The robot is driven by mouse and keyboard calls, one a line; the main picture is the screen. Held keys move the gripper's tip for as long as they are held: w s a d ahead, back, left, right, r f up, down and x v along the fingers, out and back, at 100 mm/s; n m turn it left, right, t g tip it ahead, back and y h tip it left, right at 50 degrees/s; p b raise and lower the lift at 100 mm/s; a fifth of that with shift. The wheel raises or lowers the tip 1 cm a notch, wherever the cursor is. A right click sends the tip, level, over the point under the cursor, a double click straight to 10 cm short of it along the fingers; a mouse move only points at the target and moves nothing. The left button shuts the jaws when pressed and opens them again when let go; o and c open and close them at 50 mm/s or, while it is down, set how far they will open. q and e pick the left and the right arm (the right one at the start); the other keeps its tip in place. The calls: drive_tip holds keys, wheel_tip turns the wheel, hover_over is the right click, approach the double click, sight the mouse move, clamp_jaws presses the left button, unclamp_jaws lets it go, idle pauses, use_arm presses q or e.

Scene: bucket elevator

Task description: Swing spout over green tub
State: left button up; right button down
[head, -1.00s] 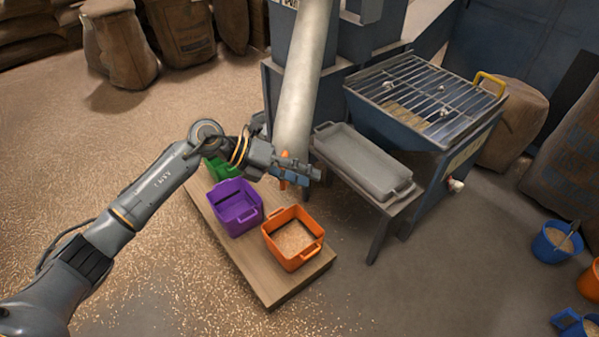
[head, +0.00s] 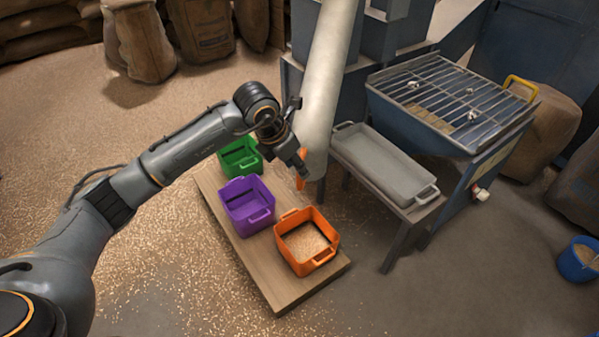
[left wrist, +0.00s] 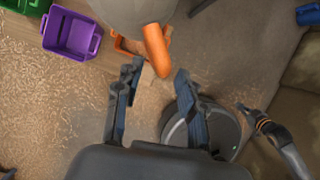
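The spout (head: 328,75) is a pale grey pipe that slants down to an orange handle (head: 301,172) at its lower end. In the left wrist view the spout end (left wrist: 135,10) and handle (left wrist: 156,48) partly hide the orange tub (left wrist: 122,44). The green tub (head: 240,157) stands at the far end of the board, apart from the spout. My left gripper (head: 302,163) is close to the handle. In the left wrist view its fingers (left wrist: 155,75) are apart, with the handle just beyond their tips and nothing clearly held.
A purple tub (head: 247,204) and the grain-holding orange tub (head: 307,241) share the wooden board (head: 285,291) with the green one. A grey tray (head: 385,165) and a grated hopper (head: 450,100) stand right of the spout. Open floor lies left of the board.

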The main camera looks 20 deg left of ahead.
sight(299, 185)
use_arm(q)
drive_tip(key=shift+x, duration=1.9)
clamp_jaws()
